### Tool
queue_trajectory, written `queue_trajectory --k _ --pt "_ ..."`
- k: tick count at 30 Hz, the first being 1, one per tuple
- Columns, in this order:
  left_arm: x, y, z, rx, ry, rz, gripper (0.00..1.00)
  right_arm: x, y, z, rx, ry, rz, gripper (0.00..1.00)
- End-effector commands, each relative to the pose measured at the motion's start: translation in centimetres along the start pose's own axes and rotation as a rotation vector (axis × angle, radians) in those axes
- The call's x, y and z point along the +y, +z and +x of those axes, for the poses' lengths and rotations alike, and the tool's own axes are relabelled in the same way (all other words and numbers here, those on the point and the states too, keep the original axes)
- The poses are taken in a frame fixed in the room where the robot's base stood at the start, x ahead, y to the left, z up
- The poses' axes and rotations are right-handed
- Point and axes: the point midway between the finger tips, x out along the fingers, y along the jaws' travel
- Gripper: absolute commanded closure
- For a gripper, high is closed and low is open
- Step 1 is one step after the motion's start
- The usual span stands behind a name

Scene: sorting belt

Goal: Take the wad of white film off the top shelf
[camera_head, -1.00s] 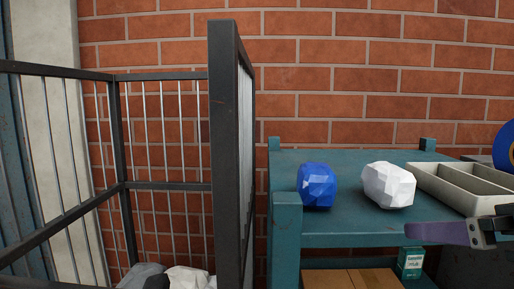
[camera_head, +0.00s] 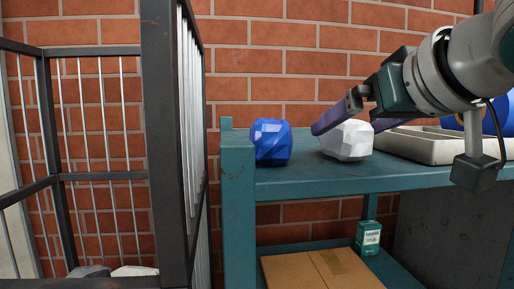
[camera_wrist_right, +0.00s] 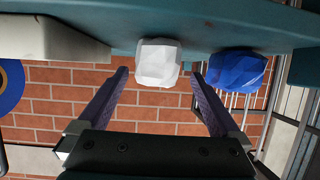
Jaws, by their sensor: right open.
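The wad of white film (camera_head: 350,143) is a faceted white lump on the teal top shelf (camera_head: 300,182). My right gripper (camera_head: 343,122) is open at the wad, with one purple finger passing in front of its upper left part and the other at its right. In the right wrist view the wad (camera_wrist_right: 159,70) lies centred between the open fingertips (camera_wrist_right: 160,76), and I see no grip on it. A blue faceted wad (camera_head: 271,142) sits just left of the white one, and also shows in the wrist view (camera_wrist_right: 236,70). My left gripper is not in view.
A pale divided tray (camera_head: 410,152) is on the shelf to the right, with a blue round thing behind it. A dark mesh cage (camera_head: 165,150) stands at the left. A carton (camera_head: 320,270) and a small teal box (camera_head: 368,238) are on the lower shelf.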

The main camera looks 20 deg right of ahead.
Motion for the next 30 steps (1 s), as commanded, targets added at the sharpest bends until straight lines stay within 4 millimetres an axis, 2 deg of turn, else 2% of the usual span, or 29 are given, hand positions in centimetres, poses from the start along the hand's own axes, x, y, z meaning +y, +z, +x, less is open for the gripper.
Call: queue_trajectory --k 6,9,17,30 --pt "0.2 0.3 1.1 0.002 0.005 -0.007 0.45 0.4 -0.1 3.4 -0.001 0.001 0.003 0.00" --pt "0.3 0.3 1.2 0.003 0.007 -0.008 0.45 0.4 -0.1 4.2 -0.002 0.000 0.003 0.00" --pt "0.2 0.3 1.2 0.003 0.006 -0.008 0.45 0.4 -0.2 4.4 -0.001 -0.001 0.001 0.00" --pt "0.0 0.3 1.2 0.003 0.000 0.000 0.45 0.4 -0.2 4.4 -0.001 0.000 0.001 0.49"
